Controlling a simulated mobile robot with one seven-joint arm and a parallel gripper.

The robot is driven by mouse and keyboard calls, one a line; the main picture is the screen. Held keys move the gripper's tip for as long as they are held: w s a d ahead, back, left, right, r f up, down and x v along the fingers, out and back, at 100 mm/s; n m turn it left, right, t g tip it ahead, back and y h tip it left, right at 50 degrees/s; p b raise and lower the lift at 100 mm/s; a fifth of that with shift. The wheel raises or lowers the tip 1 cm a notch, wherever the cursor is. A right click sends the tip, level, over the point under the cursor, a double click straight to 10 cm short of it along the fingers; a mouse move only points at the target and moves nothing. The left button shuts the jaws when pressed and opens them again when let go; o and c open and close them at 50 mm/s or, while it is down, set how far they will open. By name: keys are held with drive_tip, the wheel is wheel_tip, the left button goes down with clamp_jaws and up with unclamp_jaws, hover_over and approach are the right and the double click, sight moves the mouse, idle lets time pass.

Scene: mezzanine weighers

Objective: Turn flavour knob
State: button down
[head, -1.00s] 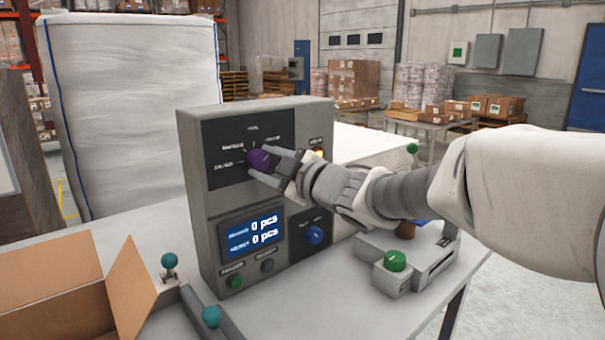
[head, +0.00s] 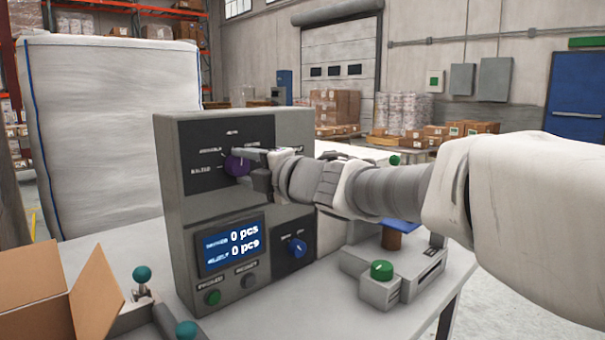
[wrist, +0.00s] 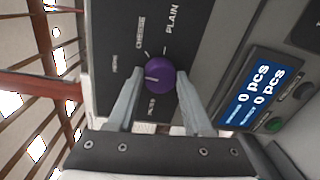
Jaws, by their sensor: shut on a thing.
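The purple flavour knob (head: 237,165) sits on the dark upper panel of a grey control box (head: 180,235). In the wrist view the knob (wrist: 160,76) has a pale pointer line aimed to the left of that picture. Labels around it include "PLAIN" and "CHEESE"; the others are too small to read surely. My gripper (head: 245,160) reaches in from the right and is shut on the knob. In the wrist view its two fingers (wrist: 157,85) lie on either side of the knob.
Below the knob are a display (head: 232,246) reading 0 pcs twice, a blue knob (head: 298,248) and a green button (head: 212,297). A green-topped unit (head: 382,271) stands right. An open carton (head: 40,300) and teal-knobbed levers (head: 141,274) are front left.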

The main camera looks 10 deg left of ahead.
drive_tip(key=shift+n, duration=0.4)
drive_tip(key=shift+c, duration=1.6)
unclamp_jaws()
drive_tip(key=p+v, duration=0.3)
drive_tip(key=v, duration=1.4)
drive_tip(key=shift+s+p, duration=0.2)
drive_tip(key=shift+p, duration=0.1)
drive_tip(key=shift+d, duration=0.15)
